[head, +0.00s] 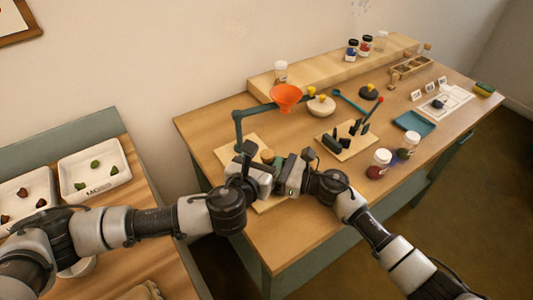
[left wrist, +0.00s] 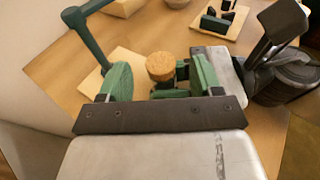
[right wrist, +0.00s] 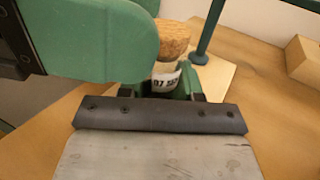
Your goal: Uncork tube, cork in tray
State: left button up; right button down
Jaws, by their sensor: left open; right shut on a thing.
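A glass tube (right wrist: 165,72) with a white printed label stands about upright, with a tan cork (right wrist: 172,38) in its top. The cork also shows in the left wrist view (left wrist: 160,67) and the head view (head: 267,156). My right gripper (right wrist: 162,85) is shut on the tube below the cork. My left gripper (left wrist: 160,82) is open, with its green fingers on either side of the cork in its view and gaps beside it. In the head view my left gripper (head: 264,172) meets the right one. A blue tray (head: 414,123) lies on the table's right part.
A teal stand (head: 238,128) holds an orange funnel (head: 286,96) just behind the grippers. White trays (head: 95,185) lie on the left table. The table front is clear.

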aim_at(267, 154)
pick_arm(q)
jog(key=shift+x, duration=1.5)
jog(key=c, duration=1.1)
jog(key=shift+r, duration=0.1)
jog(key=shift+r, duration=0.15)
pick_arm(e)
jog(key=shift+d+f, duration=0.1)
jog(key=shift+f, duration=0.05)
pick_arm(q)
jog(key=shift+r, duration=0.8)
pick_arm(e)
jog(key=shift+d+f, duration=0.1)
pick_arm(q)
jog(key=shift+r, duration=0.3)
jog(key=shift+c, duration=0.2)
